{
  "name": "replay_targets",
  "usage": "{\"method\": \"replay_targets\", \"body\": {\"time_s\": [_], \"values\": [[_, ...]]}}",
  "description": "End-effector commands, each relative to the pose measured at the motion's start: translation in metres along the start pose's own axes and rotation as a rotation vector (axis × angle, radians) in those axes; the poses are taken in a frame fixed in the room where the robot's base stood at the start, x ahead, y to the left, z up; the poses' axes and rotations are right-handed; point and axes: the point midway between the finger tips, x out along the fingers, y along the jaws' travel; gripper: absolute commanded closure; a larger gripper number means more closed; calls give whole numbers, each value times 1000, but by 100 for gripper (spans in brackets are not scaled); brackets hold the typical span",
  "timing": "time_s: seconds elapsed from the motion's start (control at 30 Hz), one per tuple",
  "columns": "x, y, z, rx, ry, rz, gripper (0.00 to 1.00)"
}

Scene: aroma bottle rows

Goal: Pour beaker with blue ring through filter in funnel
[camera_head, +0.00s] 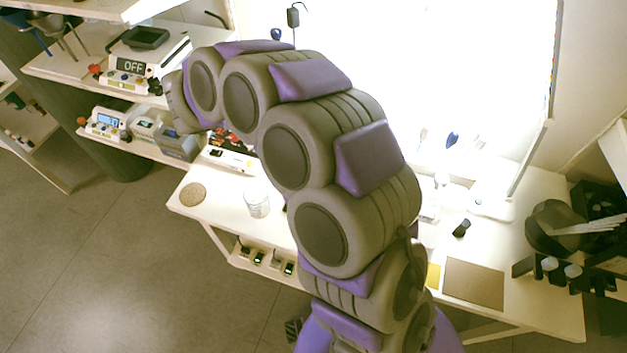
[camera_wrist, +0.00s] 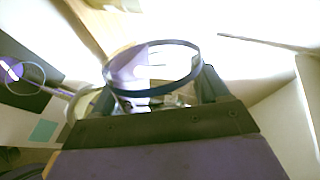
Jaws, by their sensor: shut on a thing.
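In the wrist view my gripper (camera_wrist: 158,88) is shut on a clear glass beaker (camera_wrist: 153,68) with a dark blue ring around its rim. The beaker's mouth faces the camera at a slant, and its contents cannot be made out. A thin round ring (camera_wrist: 22,75) with a rod shows at the left of the wrist view; I cannot tell whether it holds the funnel. In the head view my arm hides the gripper and the held beaker. No funnel or filter can be clearly identified.
A clear glass beaker (camera_head: 257,204) stands on the white table (camera_head: 224,222) near a round cork mat (camera_head: 193,194). Shelves at left hold a scale (camera_head: 140,62) reading OFF and small devices (camera_head: 108,124). A brown square mat (camera_head: 474,284) and dark rack (camera_head: 560,268) are at right.

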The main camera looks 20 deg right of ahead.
Motion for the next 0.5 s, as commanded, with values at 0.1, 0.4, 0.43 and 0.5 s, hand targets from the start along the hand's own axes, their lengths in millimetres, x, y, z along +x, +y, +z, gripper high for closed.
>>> {"method": "replay_targets", "body": {"time_s": [0.1, 0.4, 0.43, 0.5], "values": [[0, 0, -1, 7, -3, 0, 61], [0, -1, -2, 23, -10, -1, 61], [0, -1, -3, 25, -11, -1, 61], [0, -1, -3, 28, -12, -1, 61]]}}
